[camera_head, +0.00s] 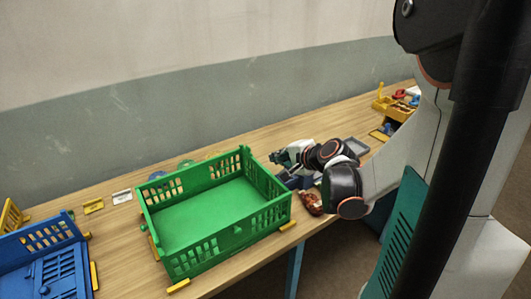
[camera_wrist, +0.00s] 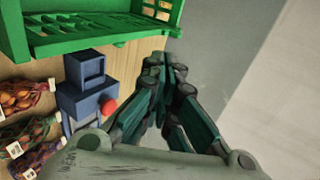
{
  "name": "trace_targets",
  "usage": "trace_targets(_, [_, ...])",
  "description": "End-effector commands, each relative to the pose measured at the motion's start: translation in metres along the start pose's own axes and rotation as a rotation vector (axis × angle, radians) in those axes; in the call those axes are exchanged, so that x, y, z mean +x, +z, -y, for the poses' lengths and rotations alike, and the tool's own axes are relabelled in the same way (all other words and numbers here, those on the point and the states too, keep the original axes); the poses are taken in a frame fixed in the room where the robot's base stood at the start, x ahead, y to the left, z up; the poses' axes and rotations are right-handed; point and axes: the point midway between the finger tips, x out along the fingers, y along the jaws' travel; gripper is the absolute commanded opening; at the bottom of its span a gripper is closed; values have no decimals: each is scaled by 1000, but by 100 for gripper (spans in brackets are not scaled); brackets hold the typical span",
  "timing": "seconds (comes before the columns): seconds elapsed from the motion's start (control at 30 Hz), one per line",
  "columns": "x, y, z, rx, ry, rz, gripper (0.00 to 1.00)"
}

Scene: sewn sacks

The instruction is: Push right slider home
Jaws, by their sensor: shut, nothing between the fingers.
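My gripper (camera_head: 276,157) is shut and empty beside the far right corner of the green crate. In the wrist view its green and dark fingers (camera_wrist: 168,68) come together at the tips. A dark blue block-shaped fixture (camera_wrist: 86,90) with a red round knob (camera_wrist: 108,107) stands to the left of the fingers, apart from them. In the head view the fixture (camera_head: 291,180) is partly hidden behind my arm. I cannot make out for certain which part is the right slider.
The empty green crate (camera_head: 157,246) stands on the wooden table (camera_head: 323,121). Net sacks (camera_wrist: 22,97) lie left of the fixture; one sack (camera_head: 311,203) shows by the table's front edge. A blue crate (camera_head: 62,238) is at the left, a yellow bin (camera_head: 381,105) at the far right.

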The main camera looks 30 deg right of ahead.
Motion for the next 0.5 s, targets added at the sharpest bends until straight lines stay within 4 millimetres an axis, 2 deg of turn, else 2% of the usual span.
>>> trace_targets(0.17, [27, 1, -2, -2, 1, 3, 0])
trace_targets(0.5, [94, 1, -2, -2, 0, 2, 0])
